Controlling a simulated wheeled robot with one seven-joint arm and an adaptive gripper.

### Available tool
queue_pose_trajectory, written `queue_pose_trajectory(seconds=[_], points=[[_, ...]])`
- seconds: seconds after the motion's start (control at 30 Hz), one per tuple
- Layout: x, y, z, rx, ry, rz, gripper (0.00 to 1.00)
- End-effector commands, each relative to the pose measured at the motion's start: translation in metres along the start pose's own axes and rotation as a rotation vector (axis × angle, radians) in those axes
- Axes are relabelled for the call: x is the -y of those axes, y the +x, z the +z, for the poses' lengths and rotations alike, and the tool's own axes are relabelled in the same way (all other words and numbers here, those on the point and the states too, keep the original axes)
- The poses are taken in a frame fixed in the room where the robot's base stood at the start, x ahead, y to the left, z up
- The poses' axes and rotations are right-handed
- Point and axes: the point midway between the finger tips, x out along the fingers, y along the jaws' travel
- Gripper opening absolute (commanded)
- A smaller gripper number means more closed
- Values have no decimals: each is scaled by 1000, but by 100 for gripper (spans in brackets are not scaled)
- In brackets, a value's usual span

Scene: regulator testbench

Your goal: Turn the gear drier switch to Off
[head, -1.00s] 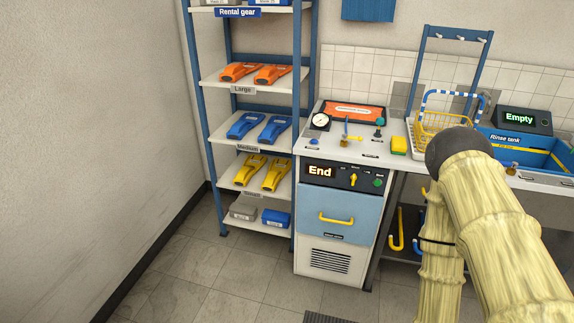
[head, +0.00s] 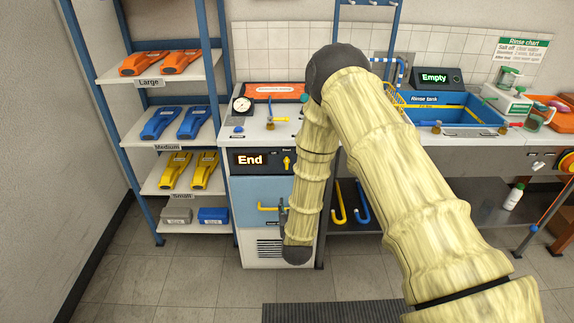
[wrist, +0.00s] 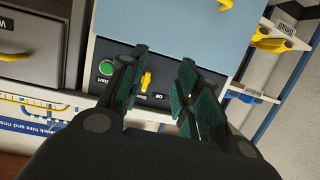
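The gear drier (head: 235,185) is a white cabinet with a blue door and a black panel whose display (head: 250,160) reads "End". Its switch (head: 287,163) is a small yellow knob on that panel. In the wrist view, which is turned upside down, the knob (wrist: 146,80) stands roughly upright near an "Off" label, with a green button (wrist: 106,68) to its left. My gripper (wrist: 164,62) is open, its dark green fingers spread on either side of the knob in the picture. I cannot tell whether they touch it. In the head view my arm mostly hides the gripper.
The door's yellow handle (head: 270,208) is below the panel. A shelf rack (head: 150,80) with coloured gear stands at the left. The rinse tank (head: 440,108) is at the right. The floor (head: 190,280) in front is mostly clear.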

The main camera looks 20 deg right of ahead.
Motion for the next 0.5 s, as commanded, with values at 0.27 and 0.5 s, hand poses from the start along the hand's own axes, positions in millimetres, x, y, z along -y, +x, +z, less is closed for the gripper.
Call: queue_pose_trajectory(seconds=[0.27, 0.5], points=[[1, 40, -82, -247, 28, 70, 33], [-2, 62, -92, -256, 30, 75, 33]])
